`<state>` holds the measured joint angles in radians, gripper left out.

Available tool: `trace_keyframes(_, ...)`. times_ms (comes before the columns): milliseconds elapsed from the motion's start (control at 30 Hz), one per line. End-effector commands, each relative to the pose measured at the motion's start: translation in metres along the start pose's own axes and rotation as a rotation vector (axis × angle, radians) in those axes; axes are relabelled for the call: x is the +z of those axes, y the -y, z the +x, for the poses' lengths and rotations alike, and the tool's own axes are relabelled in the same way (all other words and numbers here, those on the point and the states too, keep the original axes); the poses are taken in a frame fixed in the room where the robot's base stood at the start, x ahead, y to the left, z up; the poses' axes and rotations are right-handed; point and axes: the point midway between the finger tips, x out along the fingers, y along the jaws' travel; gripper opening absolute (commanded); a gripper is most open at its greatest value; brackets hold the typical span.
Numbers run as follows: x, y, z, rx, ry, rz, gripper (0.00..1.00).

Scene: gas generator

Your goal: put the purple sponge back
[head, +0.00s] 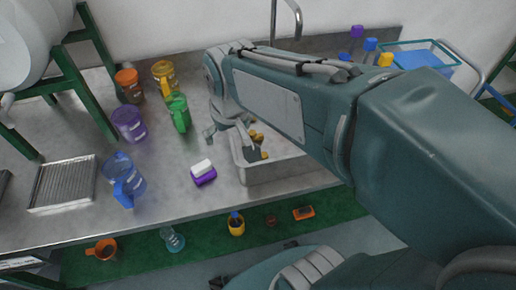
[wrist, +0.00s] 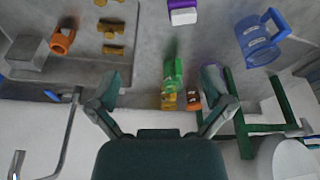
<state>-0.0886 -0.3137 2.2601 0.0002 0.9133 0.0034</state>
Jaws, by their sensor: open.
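The purple sponge (head: 203,177), with a white upper layer, lies on the metal counter (head: 190,205) near its front edge, left of the sink basin. In the wrist view the sponge (wrist: 183,15) shows at the top edge, partly cut off. My gripper (head: 231,140) hangs above the counter by the left side of the basin, behind and right of the sponge and apart from it. In the wrist view my gripper (wrist: 161,75) has its two fingers spread wide with nothing held between them.
The sink basin (head: 285,172) holds yellow items. Green (head: 178,112), yellow (head: 164,78), orange (head: 129,84), purple (head: 129,124) and blue (head: 124,178) mugs stand left. A wire basket (head: 415,52) stands back right. A ribbed tray (head: 62,184) lies front left.

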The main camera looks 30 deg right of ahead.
Motion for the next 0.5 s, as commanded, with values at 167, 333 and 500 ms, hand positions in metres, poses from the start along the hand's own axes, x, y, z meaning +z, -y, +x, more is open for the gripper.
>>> trace_keyframes(167,0.041,-0.012,-0.029,0.014,-0.104,0.039,1.0)
trace_keyframes(333,0.072,-0.019,-0.042,0.027,-0.179,0.067,1.0)
trace_keyframes(500,0.086,-0.021,-0.045,0.033,-0.209,0.079,1.0)
